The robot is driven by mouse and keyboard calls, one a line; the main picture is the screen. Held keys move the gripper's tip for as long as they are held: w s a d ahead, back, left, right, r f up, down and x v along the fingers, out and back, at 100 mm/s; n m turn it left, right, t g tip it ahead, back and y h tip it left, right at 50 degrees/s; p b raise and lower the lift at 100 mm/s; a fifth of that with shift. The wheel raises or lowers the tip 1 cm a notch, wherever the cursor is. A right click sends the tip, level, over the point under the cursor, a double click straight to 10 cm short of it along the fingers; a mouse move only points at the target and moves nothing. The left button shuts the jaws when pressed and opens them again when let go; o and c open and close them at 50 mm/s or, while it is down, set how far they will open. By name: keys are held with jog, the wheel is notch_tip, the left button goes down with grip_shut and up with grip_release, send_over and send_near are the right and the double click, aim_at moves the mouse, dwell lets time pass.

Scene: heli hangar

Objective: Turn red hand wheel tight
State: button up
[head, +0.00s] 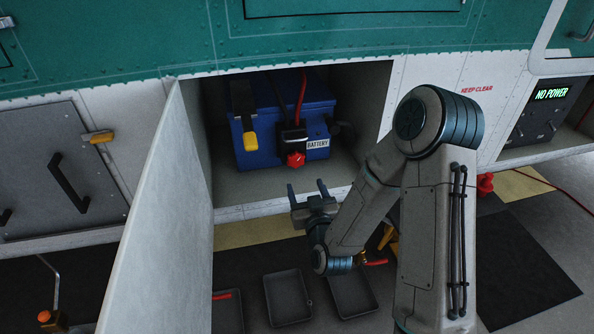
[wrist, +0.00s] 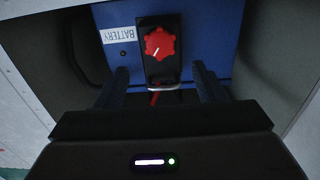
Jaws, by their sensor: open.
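The red hand wheel (head: 296,159) sits on a black connector at the front of the blue battery (head: 255,150) inside the open bay. It also shows in the wrist view (wrist: 160,43), with a white mark on its face, beside the BATTERY label (wrist: 119,34). My gripper (head: 308,188) is open and empty, in front of and below the wheel in the head view. In the wrist view its two fingers (wrist: 160,86) are apart and point toward the battery, with the wheel beyond and between them. They do not touch the wheel.
The bay's open door (head: 155,220) stands to the left of my gripper. The bay floor lip (head: 265,208) runs below the opening. A yellow-handled lever (head: 249,140) and a red cable (head: 301,98) are close to the wheel. Trays (head: 287,297) lie on the floor below.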

aim_at(296, 163)
jog(key=p+x, duration=0.2)
jog(key=x, duration=0.8)
jog(key=shift+w, duration=0.3)
jog(key=c, duration=1)
